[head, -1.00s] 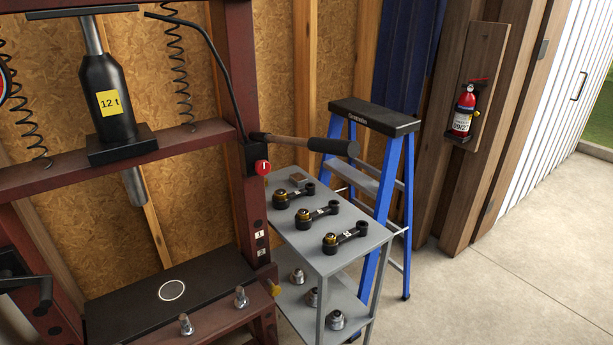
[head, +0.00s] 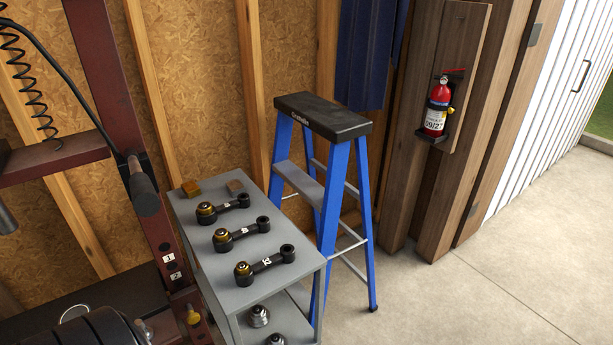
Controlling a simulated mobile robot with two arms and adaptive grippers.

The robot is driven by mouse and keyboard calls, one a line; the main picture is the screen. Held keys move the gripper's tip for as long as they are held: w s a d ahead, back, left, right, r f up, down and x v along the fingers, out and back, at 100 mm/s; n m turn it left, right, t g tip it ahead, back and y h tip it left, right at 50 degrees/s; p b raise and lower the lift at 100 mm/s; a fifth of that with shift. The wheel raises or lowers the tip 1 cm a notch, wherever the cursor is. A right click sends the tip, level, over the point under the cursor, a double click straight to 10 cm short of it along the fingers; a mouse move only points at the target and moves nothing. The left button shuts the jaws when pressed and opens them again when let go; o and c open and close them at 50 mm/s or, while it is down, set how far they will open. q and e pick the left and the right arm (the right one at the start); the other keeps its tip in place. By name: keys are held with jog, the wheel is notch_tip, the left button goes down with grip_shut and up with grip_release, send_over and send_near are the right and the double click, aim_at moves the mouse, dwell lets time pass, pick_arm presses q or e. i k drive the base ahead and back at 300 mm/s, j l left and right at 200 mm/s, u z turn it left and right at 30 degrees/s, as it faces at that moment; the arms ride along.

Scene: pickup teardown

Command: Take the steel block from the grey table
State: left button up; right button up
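The grey table (head: 213,262) stands left of centre in the head view, with a flat top and a lower shelf.
Three black arms with brass-coloured ends, one being the nearest arm (head: 265,264), lie on the tabletop. A press frame (head: 115,90) with a lever handle (head: 145,190) stands at left. A blue stepladder (head: 333,190) stands close behind the table at right. The concrete floor (head: 450,300) at right is clear.

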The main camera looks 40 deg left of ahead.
aim_at(235, 186)
jog(key=i+l+z, duration=0.15)
jog(key=i, duration=0.45)
jog(key=i+z, duration=0.15)
jog(key=i, duration=0.4)
jog(key=i+u, duration=0.3)
jog(key=u, duration=0.15)
jog(key=i+l+u, duration=0.15)
jog(key=i+u, duration=0.3)
jog(key=i+l+u, duration=0.15)
jog(key=u, duration=0.3)
jog(key=i+u, duration=0.15)
jog(key=u, duration=0.3)
jog(key=i+u, duration=0.15)
jog(key=u, duration=0.25)
jog(key=i+u, duration=0.1)
jog(key=u, duration=0.35)
jog(key=i+l+u, duration=0.1)
jog(key=u, duration=0.3)
jog(key=i+l+u, duration=0.1)
jog(key=u, duration=0.35)
jog(key=l+u, duration=0.4)
jog(key=i+l+u, duration=0.15)
jog(key=u, duration=0.25)
jog(key=i+l+u, duration=0.15)
jog(key=u, duration=0.3)
jog(key=l, duration=0.1)
